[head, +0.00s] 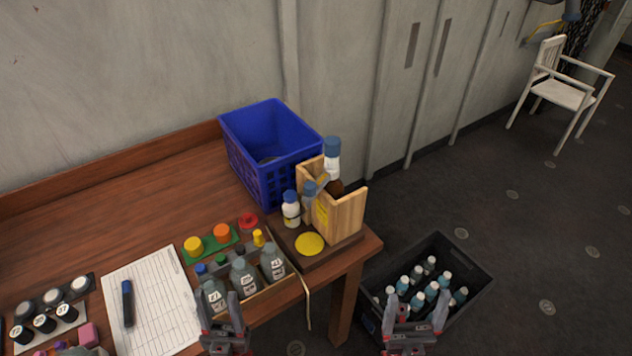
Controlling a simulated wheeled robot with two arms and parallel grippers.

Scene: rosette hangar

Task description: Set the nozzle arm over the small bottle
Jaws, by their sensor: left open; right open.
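A wooden stand (345,212) sits on a dark base at the table's right end. A blue-capped bottle (332,160) with a white label and brown lower part stands in it. A grey-blue piece (310,190), seemingly the nozzle arm, sticks out at the stand's left side; its exact shape is too small to tell. A small white bottle (291,210) with a blue cap stands upright just left of it. A yellow disc (309,244) lies on the base in front. My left gripper (222,312) is open before the bottle tray. My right gripper (415,315) is open, in front of the black crate.
A blue basket (268,150) stands behind the stand. A wooden tray (268,297) holds several grey bottles. Coloured knobs (209,244), a paper sheet (150,300) and a marker (128,303) lie leftward. A black crate (470,262) with several bottles stands right of the table.

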